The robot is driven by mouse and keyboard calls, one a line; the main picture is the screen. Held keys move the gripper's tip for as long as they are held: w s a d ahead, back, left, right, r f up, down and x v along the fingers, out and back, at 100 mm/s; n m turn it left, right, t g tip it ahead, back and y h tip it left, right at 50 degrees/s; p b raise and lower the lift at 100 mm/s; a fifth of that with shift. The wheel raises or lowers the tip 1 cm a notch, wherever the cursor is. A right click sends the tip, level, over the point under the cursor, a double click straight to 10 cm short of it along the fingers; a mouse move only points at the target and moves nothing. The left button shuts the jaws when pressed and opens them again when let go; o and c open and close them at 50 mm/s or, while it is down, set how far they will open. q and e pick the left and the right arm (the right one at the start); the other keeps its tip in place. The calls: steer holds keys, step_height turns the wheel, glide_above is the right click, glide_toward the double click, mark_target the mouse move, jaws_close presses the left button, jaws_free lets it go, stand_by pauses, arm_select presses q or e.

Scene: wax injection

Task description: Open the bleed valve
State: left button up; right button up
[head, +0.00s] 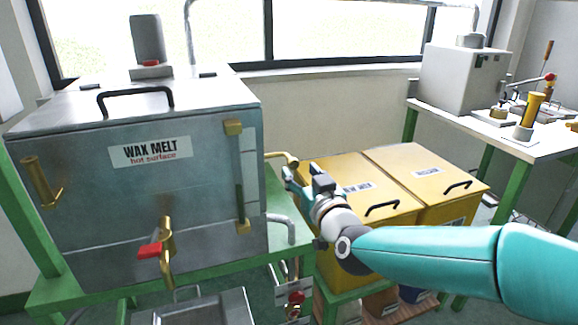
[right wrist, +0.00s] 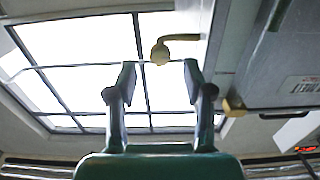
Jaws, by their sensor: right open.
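The grey metal wax melt tank (head: 85,150) stands at the left of the head view. A bent brass fitting (head: 284,156) with a rounded end sticks out from its right side; it looks like the bleed valve, but no label on it is readable. My right gripper (head: 303,178) is open and empty just below and beside this fitting. In the right wrist view, the fitting's brass end (right wrist: 160,53) appears between and slightly beyond the two spread fingertips of the gripper (right wrist: 159,72); contact cannot be told. My left gripper is out of view.
A brass tap with a red lever (head: 150,250) is on the tank's front, above a metal tray (head: 205,308). Two yellow bins (head: 400,160) stand behind my right arm. A white bench (head: 455,112) with equipment is at the right. Windows line the back wall.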

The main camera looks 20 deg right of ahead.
mark_target(295, 165)
steer(key=shift+w+a, duration=0.1)
steer(key=shift+w, duration=2.3)
